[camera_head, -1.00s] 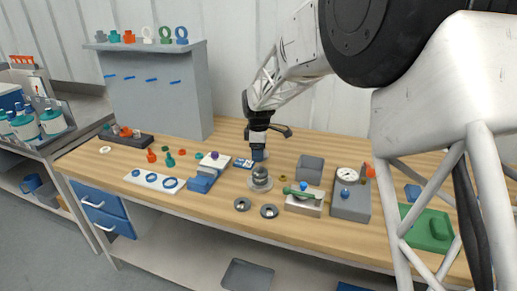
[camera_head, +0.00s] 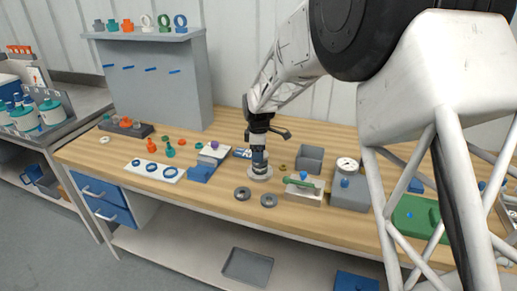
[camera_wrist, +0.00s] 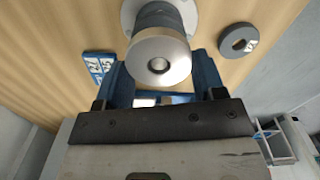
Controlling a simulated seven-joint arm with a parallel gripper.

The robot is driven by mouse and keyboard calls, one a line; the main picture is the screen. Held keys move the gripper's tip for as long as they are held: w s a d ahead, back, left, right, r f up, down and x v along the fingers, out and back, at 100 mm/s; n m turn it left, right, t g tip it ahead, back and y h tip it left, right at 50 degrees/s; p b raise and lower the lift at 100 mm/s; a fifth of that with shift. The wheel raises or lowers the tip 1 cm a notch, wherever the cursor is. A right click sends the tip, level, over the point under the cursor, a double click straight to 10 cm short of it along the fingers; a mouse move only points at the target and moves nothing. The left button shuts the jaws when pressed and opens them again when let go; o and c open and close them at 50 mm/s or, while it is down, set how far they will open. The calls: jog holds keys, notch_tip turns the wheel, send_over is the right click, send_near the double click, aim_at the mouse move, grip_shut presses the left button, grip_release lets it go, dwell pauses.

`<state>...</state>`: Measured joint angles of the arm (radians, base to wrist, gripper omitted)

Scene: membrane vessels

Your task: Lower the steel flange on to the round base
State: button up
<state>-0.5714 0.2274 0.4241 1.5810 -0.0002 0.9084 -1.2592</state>
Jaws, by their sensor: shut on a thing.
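My gripper (camera_head: 259,152) is above the round base on the bench, its blue fingers pointing down. In the wrist view, the gripper (camera_wrist: 163,82) has its blue fingers on either side of a steel flange (camera_wrist: 160,58), a bright round piece with a small hole in its middle. Beyond the flange a dark round body shows, and past it the pale round base (camera_wrist: 128,17). The base also shows in the head view (camera_head: 261,175), with the fingers hiding much of what is over it. I cannot tell whether the flange touches what is under it.
Two dark rings (camera_head: 242,193) (camera_head: 268,200) lie just in front of the base. A block with a green handle (camera_head: 304,187) and a gauge box (camera_head: 349,190) stand to the right. A blue block (camera_head: 202,173) is to the left, and a grey open box (camera_head: 310,157) is behind right.

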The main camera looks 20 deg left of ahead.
jog(key=shift+f, duration=0.7)
jog(key=o, duration=1.1)
jog(key=shift+o, duration=0.2)
jog(key=shift+r, duration=3.85)
jog(key=shift+d+r, duration=0.1)
jog(key=shift+d, duration=0.05)
